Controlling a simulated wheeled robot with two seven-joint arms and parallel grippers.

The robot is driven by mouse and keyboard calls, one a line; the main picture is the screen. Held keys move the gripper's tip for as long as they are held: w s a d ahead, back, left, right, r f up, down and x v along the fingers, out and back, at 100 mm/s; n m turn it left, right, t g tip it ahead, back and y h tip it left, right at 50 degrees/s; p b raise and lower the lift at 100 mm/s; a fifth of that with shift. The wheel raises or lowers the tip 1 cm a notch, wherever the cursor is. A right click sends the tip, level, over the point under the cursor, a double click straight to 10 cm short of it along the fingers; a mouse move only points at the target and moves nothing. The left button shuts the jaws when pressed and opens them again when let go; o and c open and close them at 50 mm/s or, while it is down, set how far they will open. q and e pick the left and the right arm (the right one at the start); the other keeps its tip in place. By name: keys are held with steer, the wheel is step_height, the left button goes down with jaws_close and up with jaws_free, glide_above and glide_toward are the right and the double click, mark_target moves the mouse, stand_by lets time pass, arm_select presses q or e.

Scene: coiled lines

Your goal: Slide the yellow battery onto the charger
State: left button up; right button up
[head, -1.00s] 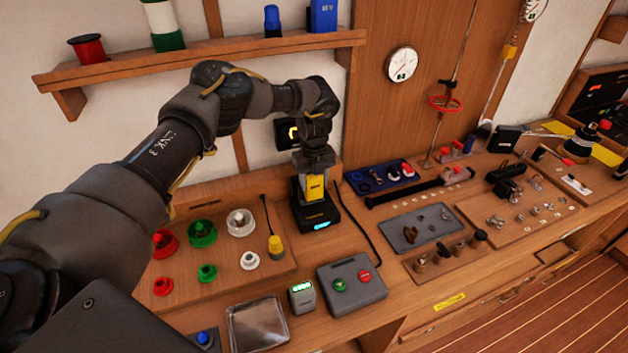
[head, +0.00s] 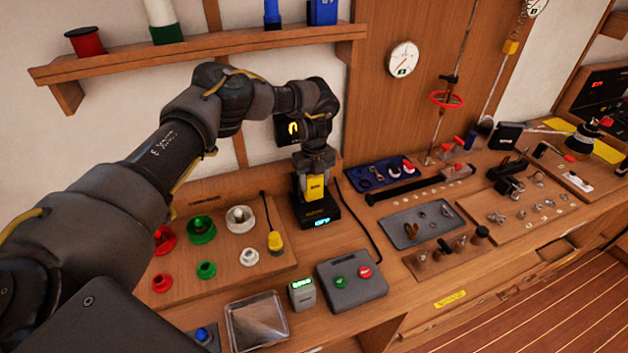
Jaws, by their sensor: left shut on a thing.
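The yellow battery (head: 315,187) stands upright at the black charger (head: 318,215), whose front has a small lit blue display. My left gripper (head: 314,170) comes down from above and is shut on the battery's upper part. The gripper and battery hide the charger's back, so I cannot tell whether the battery is fully seated. My right gripper is not in view.
A grey box with a green and a red button (head: 352,281) and a small grey block with green lights (head: 302,294) stand in front. A wooden board with coloured round fittings (head: 185,285) lies left. A shelf (head: 215,45) runs above my left arm.

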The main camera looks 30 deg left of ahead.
arm_select(q)
steer(key=shift+f, duration=0.25)
steer(key=o, duration=1.2)
steer(key=shift+o, duration=0.2)
steer(key=shift+r+b, duration=0.25)
steer(key=shift+b, duration=0.05)
step_height(320, 180, up, 9)
steer(key=b, duration=0.3)
steer(key=shift+f, duration=0.1)
steer(key=shift+r, duration=0.85)
